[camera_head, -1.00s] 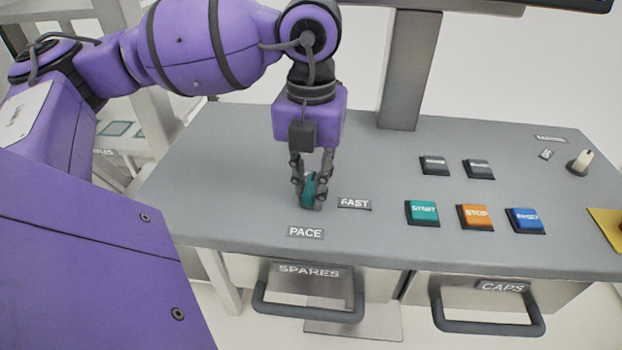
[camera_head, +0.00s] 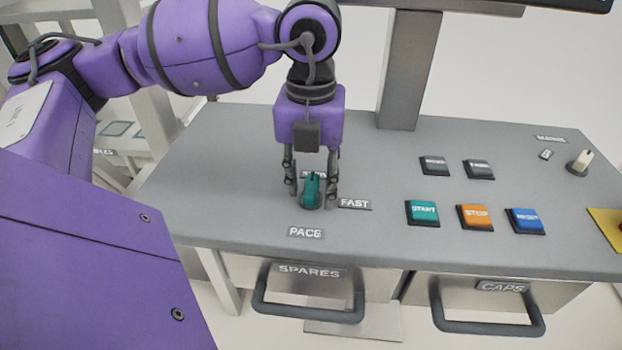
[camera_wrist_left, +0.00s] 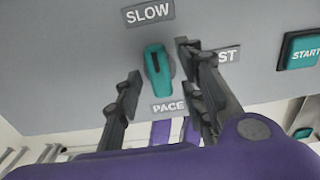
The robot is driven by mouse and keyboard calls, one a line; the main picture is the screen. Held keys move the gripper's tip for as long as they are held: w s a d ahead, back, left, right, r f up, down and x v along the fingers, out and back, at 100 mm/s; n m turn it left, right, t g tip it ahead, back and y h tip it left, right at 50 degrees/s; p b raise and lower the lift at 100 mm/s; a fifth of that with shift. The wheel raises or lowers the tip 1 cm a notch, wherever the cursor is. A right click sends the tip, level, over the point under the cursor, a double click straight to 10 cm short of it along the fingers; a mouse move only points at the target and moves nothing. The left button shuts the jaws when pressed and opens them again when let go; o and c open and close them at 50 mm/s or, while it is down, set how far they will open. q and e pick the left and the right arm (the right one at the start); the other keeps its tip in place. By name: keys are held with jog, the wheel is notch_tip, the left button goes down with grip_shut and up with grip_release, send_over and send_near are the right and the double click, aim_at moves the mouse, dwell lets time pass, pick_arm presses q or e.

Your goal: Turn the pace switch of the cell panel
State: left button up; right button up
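The pace switch (camera_head: 311,190) is a teal knob on the grey panel top, with the PACE label (camera_head: 305,232) in front and the FAST label (camera_head: 355,203) to its right. In the left wrist view, the knob (camera_wrist_left: 157,68) has its dark mark towards the SLOW label (camera_wrist_left: 148,13). That label is mostly hidden in the head view. My left gripper (camera_head: 311,195) is open, pointing down, with one finger on each side of the knob and gaps between. Its fingers (camera_wrist_left: 155,88) also show in the wrist view, the right one covering part of FAST. My right gripper is not in view.
To the right are a teal START button (camera_head: 422,212), an orange STOP button (camera_head: 475,216), a blue button (camera_head: 525,220) and two dark buttons. A white-tipped knob (camera_head: 581,162) stands at the far right. Drawers with handles (camera_head: 307,310) hang below the front edge. A grey post rises behind.

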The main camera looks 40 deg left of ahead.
aim_at(311, 186)
pick_arm(q)
notch_tip(311, 186, up, 12)
dwell(0.7)
jog(key=shift+s, duration=0.1)
dwell(0.4)
